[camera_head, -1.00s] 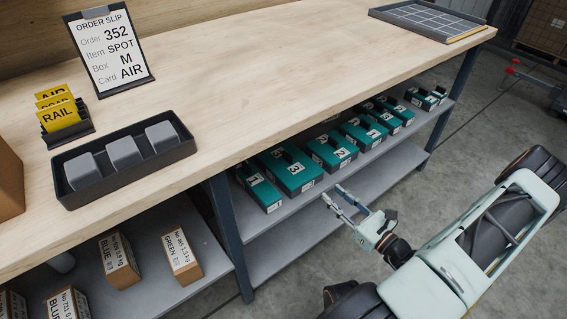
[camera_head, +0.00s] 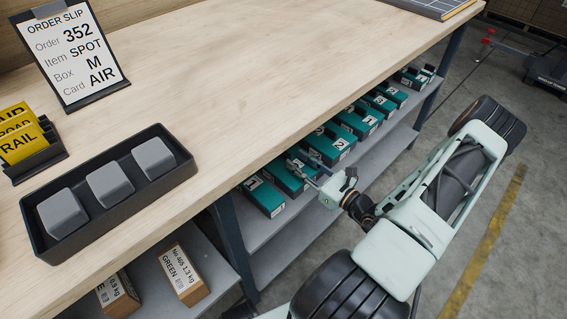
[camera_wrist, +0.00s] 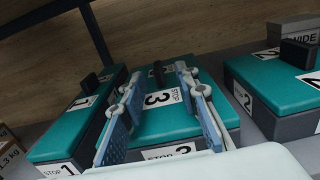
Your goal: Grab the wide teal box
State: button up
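A wide teal-lidded box marked 3 (camera_head: 283,181) sits on the upper shelf under the bench. In the wrist view its teal lid (camera_wrist: 160,122) fills the middle, with a "STOP 3" label on its grey front and a dark handle towards the back. My gripper (camera_head: 300,160) reaches in at the shelf over this box. In the wrist view my gripper (camera_wrist: 158,80) is open, one blue-padded finger towards each side of the lid, with nothing held between them. I cannot tell whether the fingertips touch the box.
A narrow teal box marked 1 (camera_wrist: 82,122) stands close on the left. The bench top (camera_head: 240,75) overhangs the shelf. The order slip (camera_head: 80,50) reads box M.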

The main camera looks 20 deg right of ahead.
aim_at(290, 156)
jog(key=shift+b+x, duration=0.8)
jog(key=shift+x, duration=2.3)
jog(key=shift+s+a, duration=0.1)
jog(key=shift+a, duration=0.1)
grip_shut()
jog(key=shift+r, duration=0.15)
